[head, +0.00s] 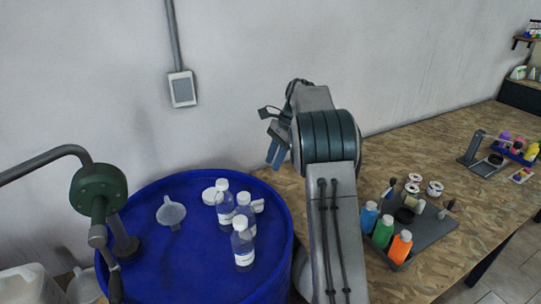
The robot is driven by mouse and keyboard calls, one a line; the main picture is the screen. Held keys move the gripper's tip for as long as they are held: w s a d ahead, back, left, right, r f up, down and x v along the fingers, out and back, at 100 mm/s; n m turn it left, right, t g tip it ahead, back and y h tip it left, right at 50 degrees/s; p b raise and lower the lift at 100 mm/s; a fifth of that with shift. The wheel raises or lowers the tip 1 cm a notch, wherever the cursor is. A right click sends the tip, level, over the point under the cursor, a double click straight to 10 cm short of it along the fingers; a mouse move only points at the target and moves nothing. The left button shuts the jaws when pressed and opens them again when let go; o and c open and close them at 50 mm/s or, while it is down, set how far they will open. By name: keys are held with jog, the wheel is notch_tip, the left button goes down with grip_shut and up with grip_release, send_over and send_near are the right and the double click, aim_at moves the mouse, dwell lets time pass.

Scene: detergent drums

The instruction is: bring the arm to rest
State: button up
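My arm rises from the bottom of the head view and bends at the top. My gripper (274,152) hangs at the left of the arm's bend, above the gap between the blue drum (170,275) and the wooden bench (375,155). Its bluish fingers point down and touch nothing that I can see. They are small and partly overlap, so their opening is unclear. I see nothing held between them. The arm link hides part of the bench behind it.
A tray (435,235) with blue, green and orange bottles lies on the bench, right of my arm. The wall is close behind.

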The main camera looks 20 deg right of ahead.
jog(key=s+a+r+n+t+h, duration=0.1)
jog(key=s+a+r+n, duration=0.3)
jog(key=s, duration=0.4)
jog(key=s+a+f+n+t+h, duration=0.1)
jog(key=s+n, duration=0.5)
jog(key=s, duration=0.7)
jog(key=s+a+f+n+t+h, duration=0.1)
jog(key=s+n, duration=0.5)
jog(key=s, duration=0.8)
jog(key=shift+s+a+f+t+h, duration=0.15)
jog(key=shift+a+f+t+h, duration=0.3)
jog(key=shift+h, duration=0.25)
